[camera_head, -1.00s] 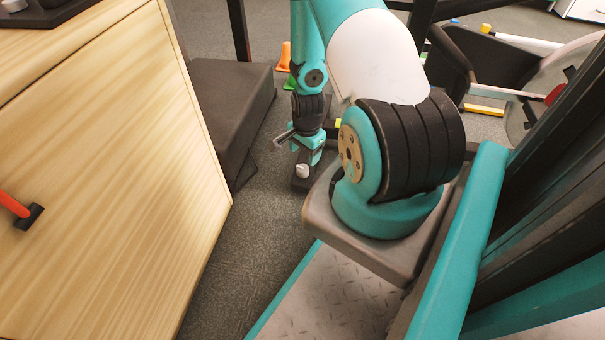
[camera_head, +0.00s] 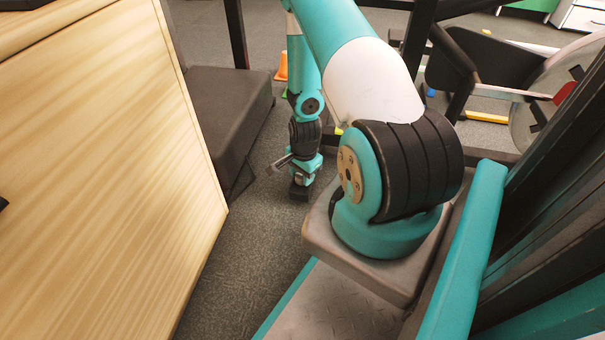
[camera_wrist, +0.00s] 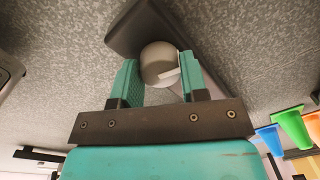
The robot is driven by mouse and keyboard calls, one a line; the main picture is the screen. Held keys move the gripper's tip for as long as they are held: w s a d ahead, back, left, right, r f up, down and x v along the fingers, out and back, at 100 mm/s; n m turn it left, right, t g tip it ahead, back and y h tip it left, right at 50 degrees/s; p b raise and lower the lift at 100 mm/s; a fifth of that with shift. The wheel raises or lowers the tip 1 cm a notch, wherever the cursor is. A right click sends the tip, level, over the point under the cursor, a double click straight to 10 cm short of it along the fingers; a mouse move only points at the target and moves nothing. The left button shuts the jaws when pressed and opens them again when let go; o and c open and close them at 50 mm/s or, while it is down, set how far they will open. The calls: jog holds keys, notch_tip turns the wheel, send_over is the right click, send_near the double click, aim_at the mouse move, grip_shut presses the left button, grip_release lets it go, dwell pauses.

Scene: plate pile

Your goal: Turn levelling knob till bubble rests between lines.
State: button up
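A round pale grey knob (camera_wrist: 158,62) stands on a dark base (camera_wrist: 138,27) on the floor in the wrist view. My gripper (camera_wrist: 160,74) has its two teal fingers apart, one on each side of the knob. The right finger lies close to the knob's side; whether both fingers press on it I cannot tell. In the head view my gripper (camera_head: 303,176) is low over the dark base (camera_head: 299,193), and the knob is hidden there. No bubble or lines are visible in either view.
A wooden cabinet (camera_head: 110,170) fills the left side. A dark padded block (camera_head: 222,110) stands behind it. Orange (camera_wrist: 312,126), green (camera_wrist: 291,125) and blue (camera_wrist: 270,138) cones stand at the right in the wrist view. Carpet beside the base is clear.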

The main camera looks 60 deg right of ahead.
jog(key=shift+r+p, duration=0.1)
jog(key=shift+p, duration=0.25)
jog(key=shift+r+n+p, duration=0.1)
jog(key=shift+n+p, duration=1.7)
jog(key=shift+p, duration=0.05)
jog(key=n+p, duration=0.3)
jog(key=shift+n, duration=0.4)
jog(key=shift+n+p, duration=0.55)
jog(key=shift+n, duration=0.35)
jog(key=shift+f, duration=0.2)
jog(key=o, duration=0.9)
